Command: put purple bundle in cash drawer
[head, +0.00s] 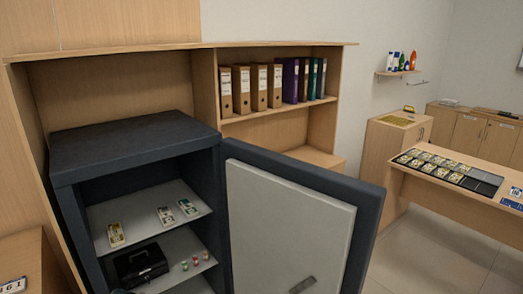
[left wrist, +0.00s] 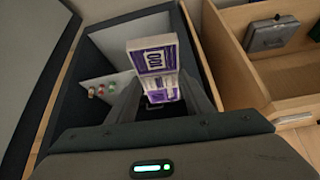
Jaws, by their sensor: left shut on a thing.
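The purple bundle (left wrist: 153,58) is a stack of white and purple notes marked 100. In the left wrist view it sits between the fingers of my left gripper (left wrist: 160,95), which is shut on it. The bundle is in front of the open safe's interior, and it hides part of what lies behind it. A black compartmented cash drawer (head: 483,187) lies on the counter at the right of the head view. Several of its compartments hold notes, and some near its right end look empty. My right gripper is not in view.
The dark safe (head: 135,140) stands open, its door (head: 290,220) swung right. Its shelves hold note bundles (head: 116,234), a black cash box (head: 140,264) and small coloured rolls (head: 195,261). Binders (head: 258,87) stand on the shelf behind. Floor (head: 440,245) shows clear before the counter (head: 450,192).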

